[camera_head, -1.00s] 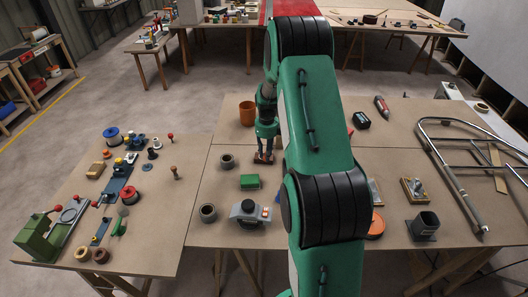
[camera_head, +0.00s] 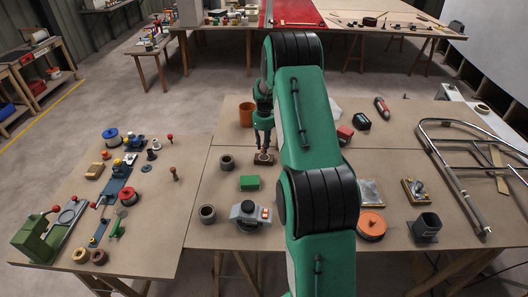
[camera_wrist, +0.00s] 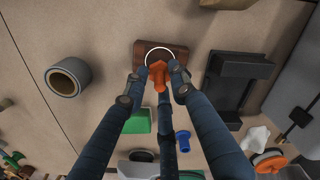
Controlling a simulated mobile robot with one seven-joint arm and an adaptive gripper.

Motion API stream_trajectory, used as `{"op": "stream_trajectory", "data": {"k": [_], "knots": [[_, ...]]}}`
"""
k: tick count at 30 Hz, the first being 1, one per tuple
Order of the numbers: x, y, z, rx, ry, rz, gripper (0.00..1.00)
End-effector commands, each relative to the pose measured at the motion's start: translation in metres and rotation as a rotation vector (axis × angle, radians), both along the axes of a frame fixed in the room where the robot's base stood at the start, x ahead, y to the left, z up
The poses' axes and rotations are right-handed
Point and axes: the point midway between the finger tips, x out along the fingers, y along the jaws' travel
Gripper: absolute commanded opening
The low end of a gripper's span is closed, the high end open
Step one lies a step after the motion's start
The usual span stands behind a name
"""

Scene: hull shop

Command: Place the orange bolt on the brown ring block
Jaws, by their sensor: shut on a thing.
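The brown ring block (camera_wrist: 180,53) lies on the middle table, a dark reddish-brown plate with a white ring on top. It also shows in the head view (camera_head: 265,163), just below my gripper. My gripper (camera_wrist: 158,72) is shut on the orange bolt (camera_wrist: 160,82) in the wrist view. The bolt's end overlaps the lower edge of the ring in that view. I cannot tell whether the bolt touches the block. In the head view my gripper (camera_head: 264,148) is over the block, and the bolt is too small to make out clearly.
An orange cup (camera_head: 247,114) stands behind my gripper. A grey ring (camera_head: 227,162), a green block (camera_head: 250,183) and a grey device (camera_head: 250,215) stand in front and left. In the wrist view a black tray-like part (camera_wrist: 238,82) lies right of the block.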

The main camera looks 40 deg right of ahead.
Motion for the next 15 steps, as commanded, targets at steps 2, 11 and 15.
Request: {"op": "stream_trajectory", "data": {"k": [2, 11, 15], "knots": [[0.0, 0.0, -0.009, 0.001, 0.002, 0.0, 0.03], [0.0, 0.0, -0.033, 0.0, 0.001, 0.0, 0.03], [0.0, 0.0, -0.033, 0.0, 0.0, 0.0, 0.03]]}}
